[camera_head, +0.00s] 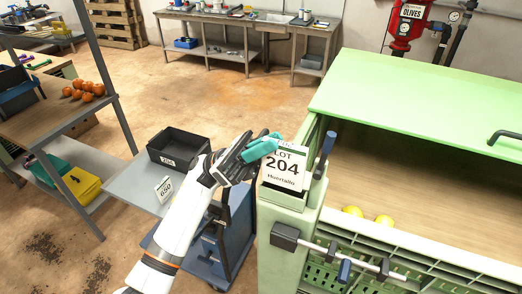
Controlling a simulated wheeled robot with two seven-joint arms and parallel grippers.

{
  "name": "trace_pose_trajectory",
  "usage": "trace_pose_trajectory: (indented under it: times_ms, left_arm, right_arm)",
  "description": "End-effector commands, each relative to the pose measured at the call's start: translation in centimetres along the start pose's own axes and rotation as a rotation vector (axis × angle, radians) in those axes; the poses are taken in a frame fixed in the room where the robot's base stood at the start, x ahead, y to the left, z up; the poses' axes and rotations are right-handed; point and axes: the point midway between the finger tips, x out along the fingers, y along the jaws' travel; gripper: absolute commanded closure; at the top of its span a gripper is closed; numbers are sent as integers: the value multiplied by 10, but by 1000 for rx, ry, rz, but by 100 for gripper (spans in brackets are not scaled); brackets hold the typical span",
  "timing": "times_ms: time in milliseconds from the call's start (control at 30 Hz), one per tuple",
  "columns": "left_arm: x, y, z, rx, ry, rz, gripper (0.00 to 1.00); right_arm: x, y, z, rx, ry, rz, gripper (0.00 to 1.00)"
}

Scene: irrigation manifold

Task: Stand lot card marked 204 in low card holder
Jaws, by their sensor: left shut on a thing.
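The white lot card marked 204 (284,171) is upright with its print facing me, at the left end of the green machine. My left gripper (274,141), with teal fingers, comes in from the left and is shut on the card at its upper left edge. The card's lower edge is at a small green holder (284,196) on top of the machine's corner post. I cannot tell whether the card rests fully in it. My right gripper is out of view.
A dark lever (325,152) stands close to the right of the card. A grey cart (138,183) holds a dark bin (180,148) and a card marked 650 (164,189). Open floor lies behind.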

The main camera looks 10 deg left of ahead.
Motion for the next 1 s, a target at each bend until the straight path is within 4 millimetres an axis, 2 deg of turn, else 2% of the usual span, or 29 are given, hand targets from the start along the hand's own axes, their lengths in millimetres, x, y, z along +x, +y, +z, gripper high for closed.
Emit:
trace_pose_trajectory:
  times_ms: [233,467,533,1000]
  left_arm:
    - [-2,-18,3,-1,0,0,100]
    - [-13,-18,14,-3,1,-2,100]
    - [-18,-17,20,-1,0,0,100]
    - [-33,-17,36,-2,-2,0,100]
  right_arm:
    - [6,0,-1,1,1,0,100]
    - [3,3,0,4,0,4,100]
    - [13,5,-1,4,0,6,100]
    - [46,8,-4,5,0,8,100]
